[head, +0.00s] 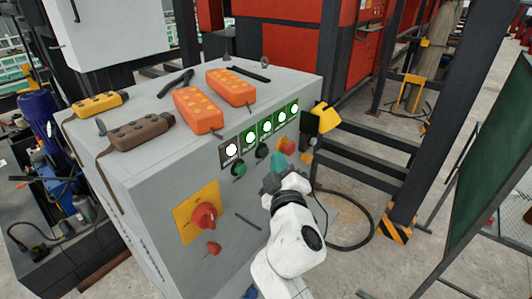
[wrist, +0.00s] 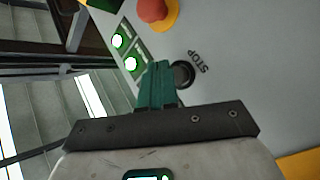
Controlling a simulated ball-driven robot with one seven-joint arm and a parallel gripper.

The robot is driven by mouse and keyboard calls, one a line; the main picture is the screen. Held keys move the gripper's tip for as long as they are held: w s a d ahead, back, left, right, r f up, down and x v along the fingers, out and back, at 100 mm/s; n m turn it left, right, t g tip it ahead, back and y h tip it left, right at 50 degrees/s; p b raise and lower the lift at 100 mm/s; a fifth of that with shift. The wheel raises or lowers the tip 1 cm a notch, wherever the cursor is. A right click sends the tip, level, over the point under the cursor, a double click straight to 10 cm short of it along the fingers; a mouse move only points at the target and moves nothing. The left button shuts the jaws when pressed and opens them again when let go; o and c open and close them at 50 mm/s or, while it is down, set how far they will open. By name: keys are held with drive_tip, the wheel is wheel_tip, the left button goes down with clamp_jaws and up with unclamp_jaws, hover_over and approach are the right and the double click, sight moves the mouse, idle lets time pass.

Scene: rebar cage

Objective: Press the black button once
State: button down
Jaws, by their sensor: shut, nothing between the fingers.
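The black button (wrist: 183,75) is a round dark knob on the grey panel, beside the printed word STOP in the wrist view. In the head view the black button (head: 262,151) shows below the row of lit lamps, between the green button (head: 239,168) and my gripper. My gripper (head: 278,159) is shut and empty, its teal fingers close to the panel, just right of the black button. In the wrist view my gripper's fingertips (wrist: 155,68) lie just left of the button and cover a little of its side. I cannot tell whether they touch the panel.
White lamps in green frames (head: 267,126) run above. A red rotary switch (head: 204,216) is lower left. Orange pendants (head: 198,110) lie on the cabinet top. A cable loops on the floor at right.

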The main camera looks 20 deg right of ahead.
drive_tip(key=shift+w, duration=0.1)
idle(0.3)
drive_tip(key=shift+w+a+b, duration=0.25)
drive_tip(key=shift+b, duration=0.1)
drive_tip(key=shift+w+a+b, duration=0.5)
drive_tip(key=shift+w, duration=0.15)
idle(1.1)
drive_tip(key=shift+s+d, duration=0.1)
idle(0.3)
drive_tip(key=shift+s+d+p, duration=0.45)
drive_tip(key=shift+s+d, duration=0.15)
drive_tip(key=shift+s, duration=0.3)
drive_tip(key=s+d+p, duration=0.1)
drive_tip(key=s, duration=0.1)
drive_tip(key=s+d, duration=0.2)
drive_tip(key=shift+p, duration=0.4)
idle(0.3)
